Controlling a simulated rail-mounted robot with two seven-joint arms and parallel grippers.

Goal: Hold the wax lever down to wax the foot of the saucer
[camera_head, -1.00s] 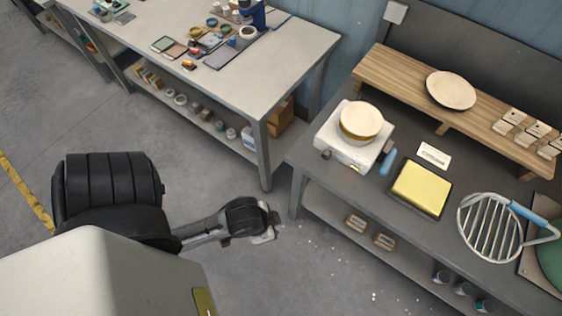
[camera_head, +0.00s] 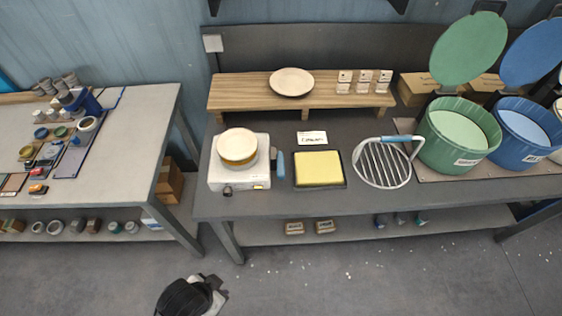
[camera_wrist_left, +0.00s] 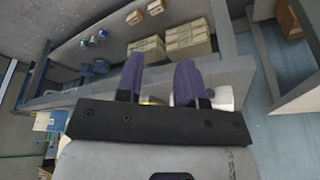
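A round cream dish with a tan rim (camera_head: 237,146) sits on a white machine (camera_head: 239,178) at the left end of the dark table; I cannot tell whether it is the saucer. A blue handle (camera_head: 281,165), possibly the wax lever, stands at the machine's right side. A cream saucer-like plate (camera_head: 291,82) lies on the wooden shelf behind. In the left wrist view my left gripper (camera_wrist_left: 159,78) has its two purple fingers apart, with nothing held between them. Part of my left arm shows at the bottom of the head view, away from the table. My right gripper is not in view.
A yellow pad (camera_head: 319,168) in a dark tray and a wire rack (camera_head: 383,164) with a blue handle lie right of the machine. Green (camera_head: 457,160) and blue (camera_head: 527,153) buckets stand further right. A grey table (camera_head: 120,150) is at the left.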

